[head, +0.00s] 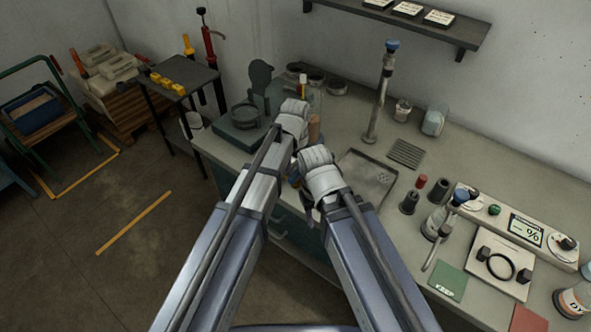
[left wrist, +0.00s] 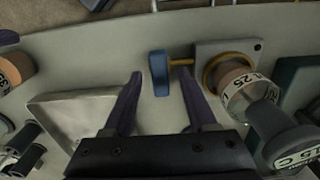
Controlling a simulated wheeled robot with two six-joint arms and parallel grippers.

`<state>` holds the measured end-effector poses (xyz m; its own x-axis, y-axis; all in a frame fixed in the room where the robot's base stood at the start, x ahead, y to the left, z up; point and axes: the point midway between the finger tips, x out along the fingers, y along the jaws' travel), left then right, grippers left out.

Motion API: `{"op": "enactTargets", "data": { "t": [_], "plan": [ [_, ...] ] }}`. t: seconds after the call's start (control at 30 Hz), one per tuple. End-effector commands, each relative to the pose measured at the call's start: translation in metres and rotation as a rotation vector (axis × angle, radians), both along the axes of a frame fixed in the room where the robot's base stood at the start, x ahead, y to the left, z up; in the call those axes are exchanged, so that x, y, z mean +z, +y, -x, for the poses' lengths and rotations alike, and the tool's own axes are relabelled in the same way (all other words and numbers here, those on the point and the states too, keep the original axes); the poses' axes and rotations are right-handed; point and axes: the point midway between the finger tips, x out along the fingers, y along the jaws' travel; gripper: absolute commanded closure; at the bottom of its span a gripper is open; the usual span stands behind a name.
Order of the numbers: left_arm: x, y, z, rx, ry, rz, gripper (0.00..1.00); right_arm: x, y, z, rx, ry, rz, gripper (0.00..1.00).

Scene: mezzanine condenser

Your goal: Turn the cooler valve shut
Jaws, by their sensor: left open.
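The likely cooler valve shows in the left wrist view as a blue handle (left wrist: 159,73) on a short brass stem (left wrist: 182,62), beside a grey mounting plate (left wrist: 235,47). My left gripper (left wrist: 161,80) is open, its two dark purple fingers on either side of the blue handle. Gaps show on both sides, so neither finger appears to touch it. Depth between fingers and handle is hard to judge.
A shallow metal tray (left wrist: 45,103) lies to the left.

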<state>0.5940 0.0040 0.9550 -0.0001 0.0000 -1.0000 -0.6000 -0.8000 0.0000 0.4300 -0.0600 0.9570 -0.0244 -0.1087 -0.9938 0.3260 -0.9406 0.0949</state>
Motion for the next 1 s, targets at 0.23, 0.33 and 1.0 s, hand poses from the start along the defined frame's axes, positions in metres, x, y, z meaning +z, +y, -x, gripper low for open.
{"op": "enactTargets", "data": {
  "t": [0.23,0.33,1.0],
  "plan": [
    [0.025,0.000,0.000,0.000,0.000,0.000,0.43,0.024,0.000,0.000,0.000,0.000,0.000,0.50],
    [0.038,0.000,0.000,0.000,0.000,0.000,0.43,0.038,0.000,0.000,0.001,0.000,0.000,0.50],
    [0.075,0.000,0.000,-0.001,0.000,0.000,0.43,0.075,0.000,0.000,0.002,0.000,0.000,0.50]
  ]
}}
